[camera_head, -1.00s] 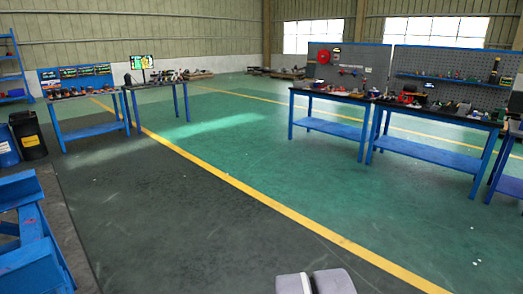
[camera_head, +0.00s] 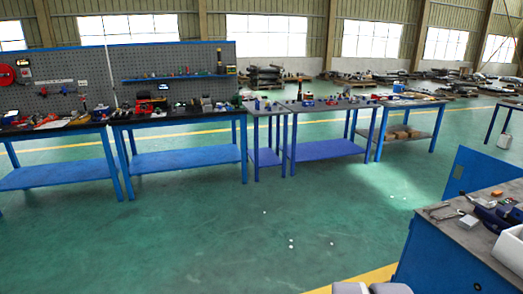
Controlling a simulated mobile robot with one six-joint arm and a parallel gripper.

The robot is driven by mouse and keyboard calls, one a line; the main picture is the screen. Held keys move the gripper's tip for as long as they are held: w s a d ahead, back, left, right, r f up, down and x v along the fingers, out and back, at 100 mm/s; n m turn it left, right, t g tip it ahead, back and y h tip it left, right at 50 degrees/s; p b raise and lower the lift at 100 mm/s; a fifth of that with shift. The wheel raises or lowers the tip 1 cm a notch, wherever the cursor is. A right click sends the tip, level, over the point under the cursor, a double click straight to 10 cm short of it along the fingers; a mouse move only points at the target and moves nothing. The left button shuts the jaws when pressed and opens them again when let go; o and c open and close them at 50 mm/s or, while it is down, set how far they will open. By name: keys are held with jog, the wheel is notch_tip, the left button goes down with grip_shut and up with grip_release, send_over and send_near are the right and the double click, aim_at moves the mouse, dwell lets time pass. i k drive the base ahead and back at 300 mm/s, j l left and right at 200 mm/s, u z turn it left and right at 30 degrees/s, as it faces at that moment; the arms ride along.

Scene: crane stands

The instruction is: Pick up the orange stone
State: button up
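A small orange item (camera_head: 497,194) lies on the top of the near workbench at the right. It is too small to tell whether it is the orange stone. Several brownish lumps (camera_head: 402,133) rest on the lower shelf of a table farther back, and their kind cannot be made out. Grey rounded parts of my arm show at the bottom edge, right of the middle. My gripper itself does not show.
The near workbench (camera_head: 440,262) has blue sides and holds tools and a white box (camera_head: 510,247). A row of blue tables (camera_head: 180,160) crosses the back, loaded with small items. The green floor (camera_head: 250,235) between is clear except for tiny white bits.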

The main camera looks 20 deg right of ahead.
aim_at(497, 194)
jog(key=i+l+z, duration=0.1)
jog(key=i+z, duration=0.2)
jog(key=i, duration=0.25)
jog(key=i+z, duration=0.3)
jog(key=i, duration=0.25)
jog(key=i+j+z, duration=0.3)
jog(key=i, duration=0.25)
jog(key=i+j+z, duration=0.25)
jog(key=i, duration=0.3)
jog(key=i+j+z, duration=0.3)
jog(key=i, duration=0.2)
jog(key=i+l+z, duration=0.3)
jog(key=i, duration=0.2)
jog(key=i+z, duration=0.3)
jog(key=i, duration=0.2)
jog(key=i+z, duration=0.35)
jog(key=i, duration=0.15)
jog(key=i+j+z, duration=0.3)
jog(key=i, duration=0.2)
jog(key=i+j+z, duration=0.3)
jog(key=i, duration=0.2)
jog(key=i+j+z, duration=0.3)
jog(key=i, duration=0.2)
jog(key=i+l+z, duration=0.5)
jog(key=i+z, duration=0.2)
jog(key=i+l+z, duration=0.15)
jog(key=z, duration=0.15)
jog(key=i+j, duration=0.05)
jog(key=i, duration=0.05)
